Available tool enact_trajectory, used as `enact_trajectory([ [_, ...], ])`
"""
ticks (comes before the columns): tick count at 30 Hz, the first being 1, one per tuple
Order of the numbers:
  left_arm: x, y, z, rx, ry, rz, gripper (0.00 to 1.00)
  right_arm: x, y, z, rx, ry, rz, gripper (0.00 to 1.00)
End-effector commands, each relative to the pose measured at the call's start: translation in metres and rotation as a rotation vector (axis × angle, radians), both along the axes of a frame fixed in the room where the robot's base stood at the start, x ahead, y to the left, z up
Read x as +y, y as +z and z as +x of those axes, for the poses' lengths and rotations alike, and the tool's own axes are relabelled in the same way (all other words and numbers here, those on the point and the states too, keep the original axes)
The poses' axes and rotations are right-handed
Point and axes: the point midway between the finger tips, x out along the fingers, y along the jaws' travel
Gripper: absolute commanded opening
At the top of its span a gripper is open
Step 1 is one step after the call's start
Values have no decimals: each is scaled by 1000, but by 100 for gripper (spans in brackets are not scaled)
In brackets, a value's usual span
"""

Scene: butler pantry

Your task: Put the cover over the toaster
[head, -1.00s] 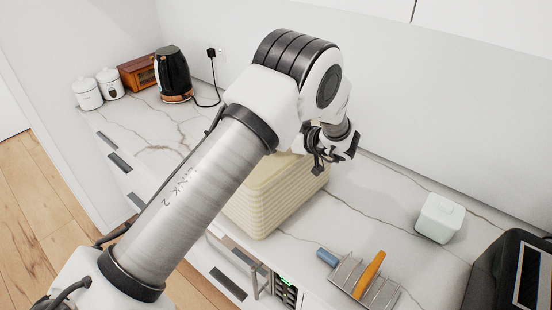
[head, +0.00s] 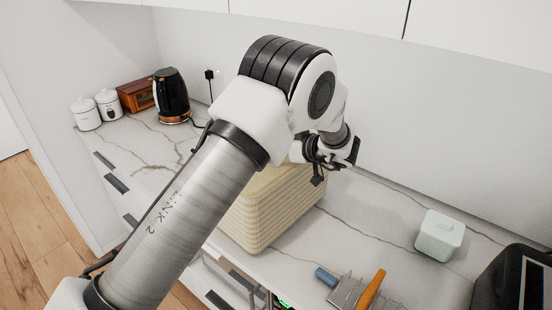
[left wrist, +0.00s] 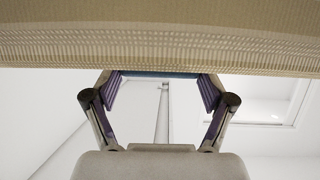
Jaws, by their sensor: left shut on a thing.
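A cream ribbed cover (head: 270,213) is in the middle of the head view, partly behind my left arm. My left gripper (head: 332,155) is at the cover's top rear; its fingertips are largely hidden there. In the left wrist view, the cover (left wrist: 160,40) spans the top of the picture. The left gripper (left wrist: 160,80) is shut on a narrow bluish strip at the cover's edge, seemingly part of it. My right gripper is not in view.
A pale green lidded box (head: 440,236) and a black appliance (head: 512,280) are on the right of the marble counter. A metal rack (head: 350,293) with blue- and orange-handled tools is at the front. A black kettle (head: 172,95), white canisters (head: 86,114) and a wooden box (head: 137,96) stand at the far left.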

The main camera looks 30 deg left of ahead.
Motion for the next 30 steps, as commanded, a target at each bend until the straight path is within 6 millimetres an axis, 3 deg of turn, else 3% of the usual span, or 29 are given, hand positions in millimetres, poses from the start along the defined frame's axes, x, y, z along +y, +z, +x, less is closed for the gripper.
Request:
enact_trajectory([
  [5, -5, 5, -30, 1, -2, 3, 17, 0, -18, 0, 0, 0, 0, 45],
  [15, -22, 15, -125, -2, -1, 5, 17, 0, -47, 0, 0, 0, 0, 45],
  [18, -26, 19, -144, -2, -1, 5, 17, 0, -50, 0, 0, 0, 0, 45],
  [22, -28, 20, -156, -3, 0, 3, 17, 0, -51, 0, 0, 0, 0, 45],
  [30, -28, 21, -158, -2, -1, 2, 17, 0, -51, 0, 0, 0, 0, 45],
])
